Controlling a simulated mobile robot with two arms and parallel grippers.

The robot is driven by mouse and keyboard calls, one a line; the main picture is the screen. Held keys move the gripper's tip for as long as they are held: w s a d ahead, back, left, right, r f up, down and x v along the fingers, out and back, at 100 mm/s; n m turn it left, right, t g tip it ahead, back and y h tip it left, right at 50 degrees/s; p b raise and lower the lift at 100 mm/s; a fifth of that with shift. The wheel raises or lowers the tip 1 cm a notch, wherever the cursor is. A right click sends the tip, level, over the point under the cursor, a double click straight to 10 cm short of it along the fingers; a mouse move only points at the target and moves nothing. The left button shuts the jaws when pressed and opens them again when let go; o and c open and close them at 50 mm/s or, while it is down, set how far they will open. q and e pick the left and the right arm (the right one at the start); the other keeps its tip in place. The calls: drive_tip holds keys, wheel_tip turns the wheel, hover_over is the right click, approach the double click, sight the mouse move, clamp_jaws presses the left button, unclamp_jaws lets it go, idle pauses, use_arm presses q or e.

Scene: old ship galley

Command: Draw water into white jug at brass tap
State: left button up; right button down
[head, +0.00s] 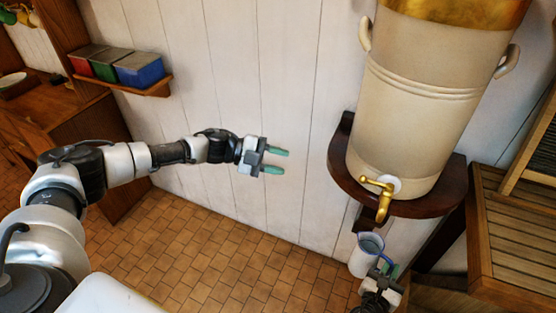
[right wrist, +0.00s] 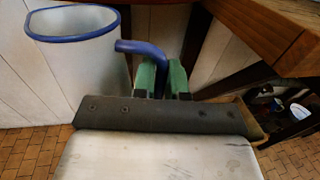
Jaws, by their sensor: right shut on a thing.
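The white jug (head: 360,262) with a blue rim hangs upright below the brass tap (head: 383,201), its mouth a little below and left of the spout. I see no stream of water, and cannot tell whether the jug holds any. The right wrist view also shows the jug (right wrist: 75,75) and its blue handle (right wrist: 140,47). My right gripper (head: 391,268) is shut on that handle; its green fingers (right wrist: 162,78) show there too. My left gripper (head: 278,161) is open and empty before the wall, left of the tap.
The tap comes from a large cream urn (head: 415,120) on a dark wooden shelf (head: 345,170). A slatted wooden unit (head: 515,240) stands close on the right. Red, green and blue tins (head: 140,68) sit on a small shelf at the left. The tiled floor (head: 215,250) is clear.

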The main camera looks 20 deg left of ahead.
drive_tip(key=s, duration=0.7)
idle(0.5)
idle(0.4)
